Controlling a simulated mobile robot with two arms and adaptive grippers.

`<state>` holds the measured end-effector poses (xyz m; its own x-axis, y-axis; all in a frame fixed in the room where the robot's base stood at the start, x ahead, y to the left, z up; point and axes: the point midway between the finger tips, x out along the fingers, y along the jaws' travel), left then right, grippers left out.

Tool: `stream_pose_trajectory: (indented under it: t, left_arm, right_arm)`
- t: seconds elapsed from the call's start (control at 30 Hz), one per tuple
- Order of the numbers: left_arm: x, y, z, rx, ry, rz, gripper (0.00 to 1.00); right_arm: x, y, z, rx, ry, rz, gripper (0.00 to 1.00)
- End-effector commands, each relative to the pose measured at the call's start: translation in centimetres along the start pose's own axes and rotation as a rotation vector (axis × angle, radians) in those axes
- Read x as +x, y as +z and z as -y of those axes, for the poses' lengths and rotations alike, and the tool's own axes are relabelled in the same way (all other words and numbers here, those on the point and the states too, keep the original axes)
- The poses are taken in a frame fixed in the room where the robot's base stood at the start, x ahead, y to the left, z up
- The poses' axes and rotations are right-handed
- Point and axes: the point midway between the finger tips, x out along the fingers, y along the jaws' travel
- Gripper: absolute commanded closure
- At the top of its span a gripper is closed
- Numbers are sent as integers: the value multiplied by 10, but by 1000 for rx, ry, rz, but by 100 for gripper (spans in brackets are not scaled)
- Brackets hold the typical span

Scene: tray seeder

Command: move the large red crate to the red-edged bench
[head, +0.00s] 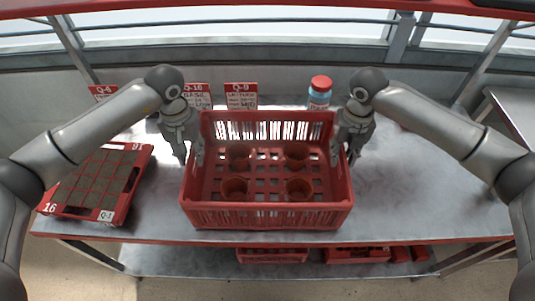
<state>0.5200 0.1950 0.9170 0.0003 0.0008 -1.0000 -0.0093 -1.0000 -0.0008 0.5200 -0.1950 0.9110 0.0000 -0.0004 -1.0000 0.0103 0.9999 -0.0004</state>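The large red crate (265,217) is upright in the middle of the red-edged bench (400,205), close to its front edge. Several brown pots (236,188) stand inside it. My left gripper (190,155) is at the crate's left wall, with one finger outside and one inside the rim. My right gripper (344,156) is at the right wall in the same way. The fingers of both grippers look spread apart, with the wall between them. Whether they touch the wall is too small to tell. The crate's underside is hidden.
A red seed tray (123,200) with dark cells lies left of the crate. A bottle with a red cap (320,91) and sign cards (241,96) stand behind it. The bench is clear on the right. Red crates (272,255) sit on a lower shelf.

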Motion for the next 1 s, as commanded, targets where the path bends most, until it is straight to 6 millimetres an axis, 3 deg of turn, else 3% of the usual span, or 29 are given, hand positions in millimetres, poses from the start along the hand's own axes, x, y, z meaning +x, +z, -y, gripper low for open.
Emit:
stream_pose_trajectory:
  t: [0.33, 0.8, 1.0]
  left_arm:
    - [-10, -1, 0, 0, 1, -2, 70]
    - [-100, -1, 0, 0, 0, -4, 70]
    - [-118, 0, 0, 0, 0, -1, 70]
  right_arm:
    - [0, 0, 0, 0, 0, 0, 70]
    - [0, 0, 0, 0, 1, 0, 70]
    - [-1, 0, 0, 0, 1, 1, 70]
